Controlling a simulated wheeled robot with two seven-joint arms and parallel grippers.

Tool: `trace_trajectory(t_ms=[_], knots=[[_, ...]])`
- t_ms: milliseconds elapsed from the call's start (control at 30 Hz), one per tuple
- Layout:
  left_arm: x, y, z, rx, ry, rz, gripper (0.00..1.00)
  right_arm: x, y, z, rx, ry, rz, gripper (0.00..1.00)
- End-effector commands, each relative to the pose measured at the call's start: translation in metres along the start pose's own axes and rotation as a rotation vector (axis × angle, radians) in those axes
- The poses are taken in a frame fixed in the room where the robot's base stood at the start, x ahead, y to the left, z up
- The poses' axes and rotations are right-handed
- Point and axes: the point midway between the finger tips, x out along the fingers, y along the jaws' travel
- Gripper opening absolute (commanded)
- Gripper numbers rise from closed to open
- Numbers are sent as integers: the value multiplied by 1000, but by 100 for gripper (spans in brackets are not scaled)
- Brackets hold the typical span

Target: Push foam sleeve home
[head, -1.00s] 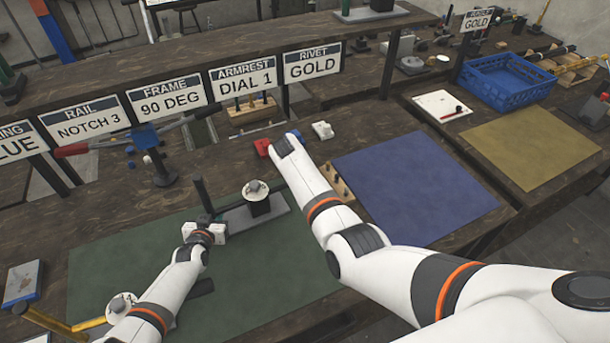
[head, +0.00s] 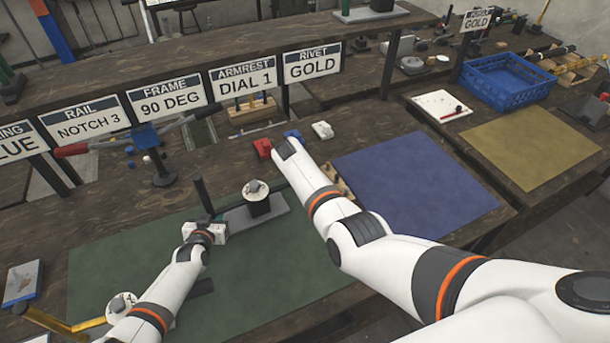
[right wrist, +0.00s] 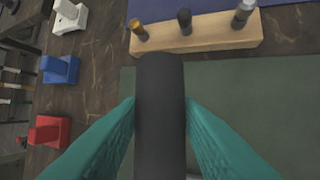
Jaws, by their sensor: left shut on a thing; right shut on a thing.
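The black foam sleeve (right wrist: 160,110) is a thick dark cylinder in the right wrist view. My right gripper (right wrist: 160,125) is shut on it, with one teal finger on each side. In the head view the sleeve and the right fingers are hidden behind my right wrist. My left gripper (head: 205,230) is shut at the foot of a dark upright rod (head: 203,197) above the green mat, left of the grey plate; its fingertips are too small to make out. A gold tube (head: 45,321) runs behind my left forearm, with a dark end beyond it.
A grey plate (head: 275,207) carries a black cup with a pale top (head: 257,200). Red (right wrist: 50,131), blue (right wrist: 60,69) and white (right wrist: 69,16) blocks stand near a wooden rivet block (right wrist: 205,35). The blue mat (head: 415,190) is clear. Sign boards line the shelf edge.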

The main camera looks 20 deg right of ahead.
Motion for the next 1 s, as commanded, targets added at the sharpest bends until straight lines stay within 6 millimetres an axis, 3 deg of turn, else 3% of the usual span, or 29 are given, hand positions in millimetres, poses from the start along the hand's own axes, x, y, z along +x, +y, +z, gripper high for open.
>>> trace_trajectory(t_ms=[167, 500, 867, 900, 1000], knots=[[0, 0, 0, 0, 0, 0, 0, -2, 0, -6, -2, 2, 1, 0], [0, -1, 0, 0, 0, -2, 0, -28, 0, -66, -3, 5, 1, 0], [0, -2, 0, 0, 0, -3, 0, -30, 0, -72, -1, 7, 2, 0], [0, -3, 0, 0, 0, -4, 0, -30, 0, -72, -1, 7, 2, 38], [0, -3, 0, -1, 0, -4, 0, -30, 0, -71, -1, 5, 2, 55]])
